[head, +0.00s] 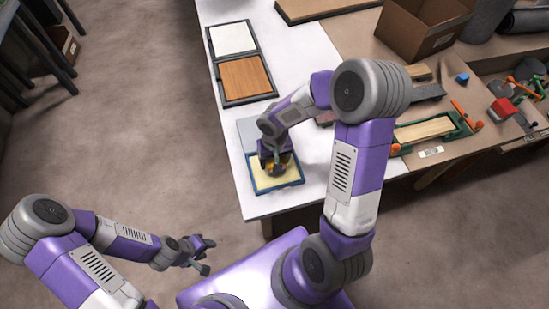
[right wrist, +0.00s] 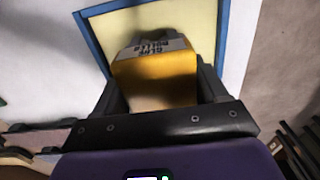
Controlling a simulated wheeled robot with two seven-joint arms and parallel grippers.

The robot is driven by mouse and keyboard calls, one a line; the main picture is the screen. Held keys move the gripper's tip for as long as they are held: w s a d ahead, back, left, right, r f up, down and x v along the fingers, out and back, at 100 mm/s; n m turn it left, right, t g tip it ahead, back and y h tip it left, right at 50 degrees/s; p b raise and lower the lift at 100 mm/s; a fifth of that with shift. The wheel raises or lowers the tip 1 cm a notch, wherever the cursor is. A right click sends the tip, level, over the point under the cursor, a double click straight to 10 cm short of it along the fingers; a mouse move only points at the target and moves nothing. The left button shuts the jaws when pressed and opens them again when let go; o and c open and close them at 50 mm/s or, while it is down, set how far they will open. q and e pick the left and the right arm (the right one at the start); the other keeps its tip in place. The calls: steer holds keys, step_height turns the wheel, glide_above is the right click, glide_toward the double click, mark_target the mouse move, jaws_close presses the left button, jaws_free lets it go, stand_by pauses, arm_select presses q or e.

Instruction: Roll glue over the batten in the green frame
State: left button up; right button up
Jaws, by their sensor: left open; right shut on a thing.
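A pale wooden batten (head: 424,131) lies in the green frame (head: 462,124) on the bench at the right. A blue-rimmed tray (head: 299,181) with a pale yellow inside (head: 263,184) is on the white table near its front edge. My right gripper (head: 275,163) is over this tray, shut on a yellow-orange block-like thing with a printed pale label (right wrist: 155,70). I cannot tell if the held thing touches the tray's inside. Its lower part is hidden, and no roller shows clearly. My left gripper (head: 205,257) is open and empty above the floor, left of the table.
Two dark-framed panels, white (head: 233,38) and brown (head: 246,78), lie farther back. A cardboard box (head: 422,28), blue cube (head: 462,78), orange clamp (head: 467,115) and red thing (head: 502,108) are at the right. My right arm hides part of the bench.

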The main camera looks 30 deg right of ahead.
steer(key=shift+s+f+b, duration=0.1)
steer(key=shift+f+b, duration=0.55)
steer(key=shift+b, duration=0.15)
stand_by(1.8)
steer(key=shift+r+p, duration=2.65)
steer(key=shift+r, duration=1)
steer(key=shift+a, duration=0.1)
steer(key=w+a+n, duration=0.3)
steer(key=a, duration=0.2)
steer(key=shift+w+a+f, duration=0.15)
steer(key=shift+w+a, duration=0.05)
steer(key=shift+a, duration=0.1)
